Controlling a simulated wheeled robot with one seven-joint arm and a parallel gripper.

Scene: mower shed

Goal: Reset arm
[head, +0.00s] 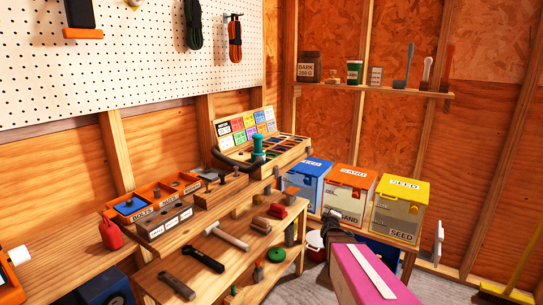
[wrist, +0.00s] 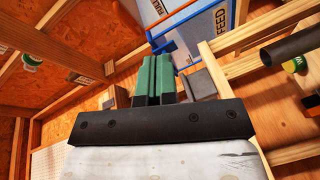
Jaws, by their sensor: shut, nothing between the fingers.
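My gripper (wrist: 157,76) shows in the wrist view as two green fingers side by side, closed together with nothing between them. They stand out from a dark mounting bar with several bolts, above a scuffed pale housing. The fingers point toward the blue and white FEED bin (wrist: 222,38), which appears turned in this view. I cannot tell whether they touch anything. In the head view, a pink and white part of my arm reaches in from the bottom right. I cannot make out my gripper's fingers there.
Blue, orange SAND (head: 345,195) and yellow SEED (head: 399,208) bins stand at the right. A shelf (head: 375,90) and pegboard (head: 120,60) line the walls.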

